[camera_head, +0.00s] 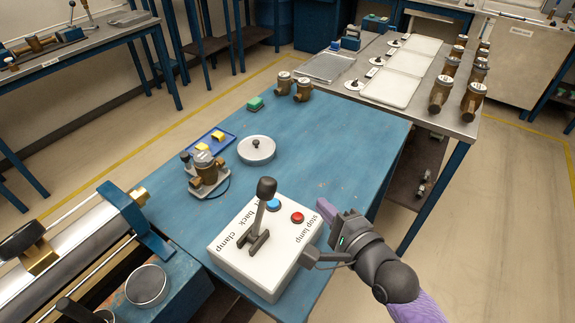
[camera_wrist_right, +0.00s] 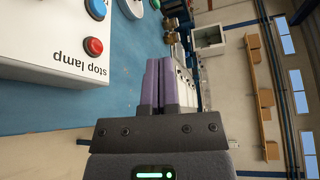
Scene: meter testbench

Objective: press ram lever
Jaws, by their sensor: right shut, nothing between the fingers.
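A black lever (camera_head: 262,212) with a rounded knob stands tilted on a white control box (camera_head: 228,250) at the front of the blue table. The box top reads "back", "clamp" and "stop lamp" and carries a blue button (camera_head: 273,204) and a red button (camera_head: 297,217). My right gripper (camera_head: 328,210) is shut and empty just right of the box, beside the red button and apart from the lever. In the right wrist view its purple fingers (camera_wrist_right: 158,82) are together; the red button (camera_wrist_right: 94,46) and blue button (camera_wrist_right: 96,8) show at upper left. My left gripper is not in view.
A cylindrical bench rig (camera_head: 75,265) fills the lower left. The blue table's right side (camera_head: 350,150) is clear. A grey table (camera_head: 425,125) holds trays and several meters.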

